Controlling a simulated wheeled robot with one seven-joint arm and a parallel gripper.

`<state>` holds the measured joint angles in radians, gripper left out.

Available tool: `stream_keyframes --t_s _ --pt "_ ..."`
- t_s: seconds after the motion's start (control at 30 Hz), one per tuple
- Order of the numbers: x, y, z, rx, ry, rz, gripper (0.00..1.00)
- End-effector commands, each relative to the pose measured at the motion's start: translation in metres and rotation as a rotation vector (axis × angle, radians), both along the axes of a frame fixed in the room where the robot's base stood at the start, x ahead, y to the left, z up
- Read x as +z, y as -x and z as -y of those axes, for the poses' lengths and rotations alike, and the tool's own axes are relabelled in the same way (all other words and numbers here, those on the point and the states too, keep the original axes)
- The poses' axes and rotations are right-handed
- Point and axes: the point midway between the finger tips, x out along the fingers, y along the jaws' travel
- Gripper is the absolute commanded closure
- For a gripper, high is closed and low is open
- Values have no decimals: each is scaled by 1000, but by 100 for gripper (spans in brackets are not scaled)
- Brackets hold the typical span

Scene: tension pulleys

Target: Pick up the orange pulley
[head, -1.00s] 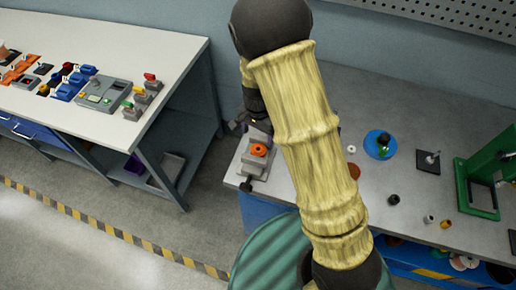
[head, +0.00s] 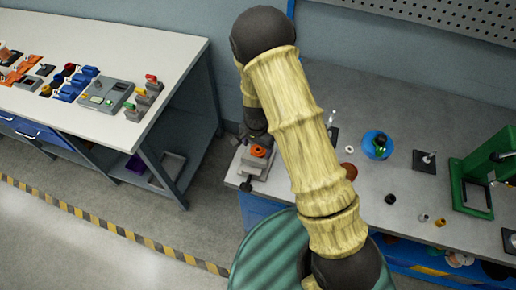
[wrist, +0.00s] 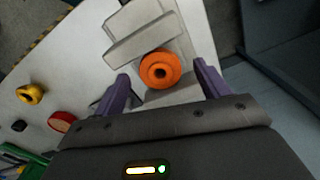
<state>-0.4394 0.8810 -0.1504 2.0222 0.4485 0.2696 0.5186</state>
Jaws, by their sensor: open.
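The orange pulley (wrist: 160,69) is a round orange wheel with a dark centre hole. In the wrist view it lies against the grey vise-like block (wrist: 143,29). In the head view the pulley (head: 258,151) shows at the left end of the grey workbench, on the vise (head: 256,166). My gripper (wrist: 164,82) is open, with one purple finger to the left of the pulley and one to the right. The fingers appear apart from it; the exact height gap is hard to tell.
The bench (head: 400,180) also holds a blue dish (head: 376,145) and a green press (head: 478,180). A white table (head: 130,50) stands left, across a gap.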

Motion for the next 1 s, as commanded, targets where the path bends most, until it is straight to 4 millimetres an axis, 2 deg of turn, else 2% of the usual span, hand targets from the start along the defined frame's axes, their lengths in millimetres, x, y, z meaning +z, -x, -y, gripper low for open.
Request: stream_keyframes --t_s 0.2,0.7,0.73,0.9,0.97,1.0 --pt "-16 0 0 -1 -1 -1 25" --pt "-16 0 0 0 0 0 25" --pt "-16 0 0 0 0 0 27" --pt "-16 0 0 0 0 0 61" --pt "-16 0 0 0 0 0 73" --pt "-16 0 0 0 0 0 75"
